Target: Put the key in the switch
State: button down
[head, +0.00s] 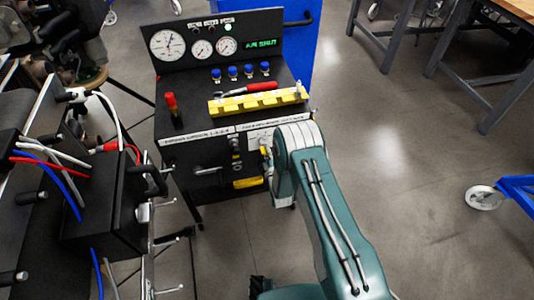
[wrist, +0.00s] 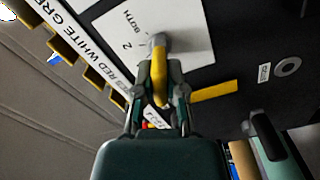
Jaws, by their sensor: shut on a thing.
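My gripper (wrist: 158,100) is shut on the yellow key (wrist: 159,72) in the wrist view. The key's far end meets the grey round switch (wrist: 158,42) on the white plate (wrist: 188,30), marked "2" and "BOTH". I cannot tell whether the key's tip is inside the switch or only in front of it. A small yellow bit shows beside the arm's end there; my fingers are mostly hidden.
The console top holds a yellow rack (head: 255,102), a red-handled tool (head: 248,88), a red-topped lever (head: 171,106) and several blue knobs (head: 233,71). A black handle (wrist: 267,135) and a yellow bar (wrist: 214,91) stand near the gripper.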

jog(key=shift+w+r, duration=0.1)
jog(key=c, duration=0.6)
grip_release()
jog(key=shift+a, duration=0.1)
jog(key=shift+c, duration=0.2)
jog(key=shift+o, duration=0.9)
jog(key=v, duration=0.7)
